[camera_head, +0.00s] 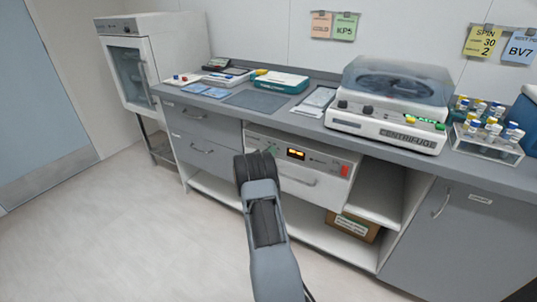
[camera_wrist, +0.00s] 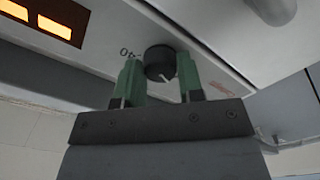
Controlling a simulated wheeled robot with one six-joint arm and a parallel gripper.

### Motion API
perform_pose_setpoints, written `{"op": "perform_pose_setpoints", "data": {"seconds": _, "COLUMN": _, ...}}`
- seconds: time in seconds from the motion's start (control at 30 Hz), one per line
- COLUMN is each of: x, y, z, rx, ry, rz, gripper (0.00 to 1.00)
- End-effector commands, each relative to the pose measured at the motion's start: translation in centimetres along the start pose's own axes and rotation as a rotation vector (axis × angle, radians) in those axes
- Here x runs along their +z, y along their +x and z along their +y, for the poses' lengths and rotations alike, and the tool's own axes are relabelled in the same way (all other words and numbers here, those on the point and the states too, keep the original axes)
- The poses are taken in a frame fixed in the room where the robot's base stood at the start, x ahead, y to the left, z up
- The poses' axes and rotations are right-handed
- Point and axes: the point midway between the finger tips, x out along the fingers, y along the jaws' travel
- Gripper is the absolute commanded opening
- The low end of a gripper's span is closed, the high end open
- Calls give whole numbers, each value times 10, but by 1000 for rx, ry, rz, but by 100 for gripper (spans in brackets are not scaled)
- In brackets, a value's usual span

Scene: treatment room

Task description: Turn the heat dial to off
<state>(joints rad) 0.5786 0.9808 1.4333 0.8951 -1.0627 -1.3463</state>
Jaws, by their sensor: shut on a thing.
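The heat dial (camera_wrist: 159,62) is a round black knob with a white pointer mark, on a white panel in the wrist view. The mark points down and slightly right in that picture. Small dark lettering (camera_wrist: 128,53) beside it is partly covered by a finger. My gripper (camera_wrist: 158,72) has its two green fingers on either side of the dial and is shut on it. In the head view my gripper (camera_head: 268,156) is at the front panel of the white warming unit (camera_head: 322,166) under the counter, and my wrist hides the dial.
The unit has a lit orange display (camera_head: 296,154), a red switch (camera_head: 345,171) and a drawer handle (camera_head: 297,180) below. The counter above carries a centrifuge (camera_head: 385,125) and a tube rack (camera_head: 487,149). A cardboard box (camera_head: 354,227) sits on the lower shelf. The floor at left is clear.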

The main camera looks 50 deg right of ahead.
Motion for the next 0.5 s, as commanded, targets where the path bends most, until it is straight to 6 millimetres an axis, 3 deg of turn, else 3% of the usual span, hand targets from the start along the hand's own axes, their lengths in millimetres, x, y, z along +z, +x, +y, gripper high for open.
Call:
{"op": "perform_pose_setpoints", "data": {"seconds": 0.1, "x": 1, "y": 0, "z": 0, "rx": 0, "ry": -2, "rz": -1, "gripper": 11}}
{"op": "perform_pose_setpoints", "data": {"seconds": 0.13, "x": 1, "y": 0, "z": 0, "rx": 0, "ry": -2, "rz": -1, "gripper": 38}}
{"op": "perform_pose_setpoints", "data": {"seconds": 0.2, "x": 1, "y": 0, "z": 0, "rx": 0, "ry": -1, "rz": -1, "gripper": 45}}
{"op": "perform_pose_setpoints", "data": {"seconds": 0.37, "x": 0, "y": 0, "z": 0, "rx": 0, "ry": -1, "rz": 0, "gripper": 60}}
{"op": "perform_pose_setpoints", "data": {"seconds": 0.5, "x": 0, "y": 0, "z": 0, "rx": -1, "ry": 0, "rz": 0, "gripper": 60}}
